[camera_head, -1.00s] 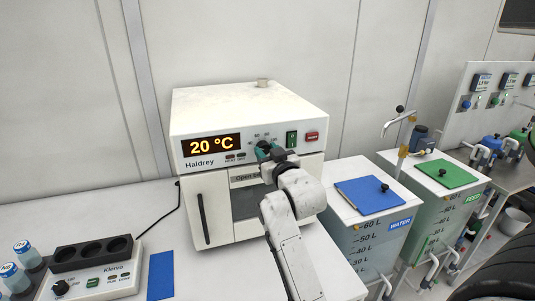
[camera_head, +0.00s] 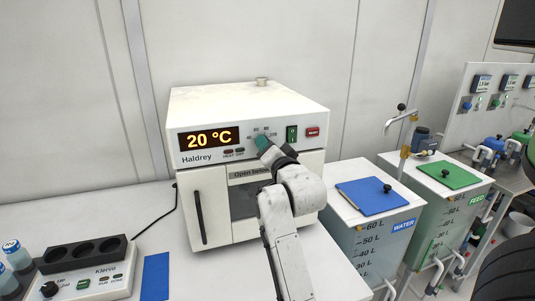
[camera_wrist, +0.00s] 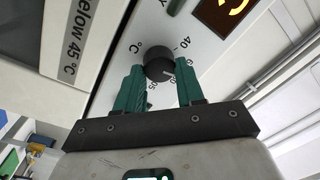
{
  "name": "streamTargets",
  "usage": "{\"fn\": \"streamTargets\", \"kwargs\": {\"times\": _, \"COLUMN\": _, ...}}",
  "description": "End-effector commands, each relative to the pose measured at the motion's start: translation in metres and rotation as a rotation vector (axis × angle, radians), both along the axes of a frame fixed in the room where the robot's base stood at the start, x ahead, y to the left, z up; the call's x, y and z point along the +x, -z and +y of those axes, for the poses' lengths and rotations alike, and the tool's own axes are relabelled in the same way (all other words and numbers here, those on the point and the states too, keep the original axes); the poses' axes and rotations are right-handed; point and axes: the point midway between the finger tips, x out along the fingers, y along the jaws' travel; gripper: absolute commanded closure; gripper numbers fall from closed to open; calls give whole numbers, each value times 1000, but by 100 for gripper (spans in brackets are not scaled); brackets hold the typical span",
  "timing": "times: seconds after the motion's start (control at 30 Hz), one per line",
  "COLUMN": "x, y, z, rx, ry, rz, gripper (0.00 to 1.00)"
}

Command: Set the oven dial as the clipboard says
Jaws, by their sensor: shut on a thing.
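The white Haldrey oven (camera_head: 300,110) stands on the bench in the head view, its lit display (camera_head: 209,137) reading 20 °C. Its black round dial (camera_wrist: 158,58) shows in the wrist view, with 40 legible on the scale around it and other numbers partly covered. My gripper (camera_wrist: 160,76) has its two teal fingers on either side of the dial and is shut on it. In the head view my gripper (camera_head: 263,143) is at the oven's front panel and hides most of the dial. I cannot clearly read the dial's setting. No clipboard is in view.
The oven door (camera_head: 212,205) is closed below. Water (camera_head: 365,235) and feed (camera_head: 450,205) tanks stand at right.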

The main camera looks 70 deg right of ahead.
Motion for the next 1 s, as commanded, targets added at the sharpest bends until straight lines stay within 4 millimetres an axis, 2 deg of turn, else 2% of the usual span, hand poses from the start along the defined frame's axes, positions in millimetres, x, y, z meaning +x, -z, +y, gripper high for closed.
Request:
{"fn": "streamTargets", "kwargs": {"times": 0.5, "x": 0, "y": 4, "z": 0, "rx": 274, "ry": 0, "rz": -320, "gripper": 93}}
{"fn": "streamTargets", "kwargs": {"times": 1.0, "x": 0, "y": 3, "z": 0, "rx": 367, "ry": 2, "rz": -427, "gripper": 93}}
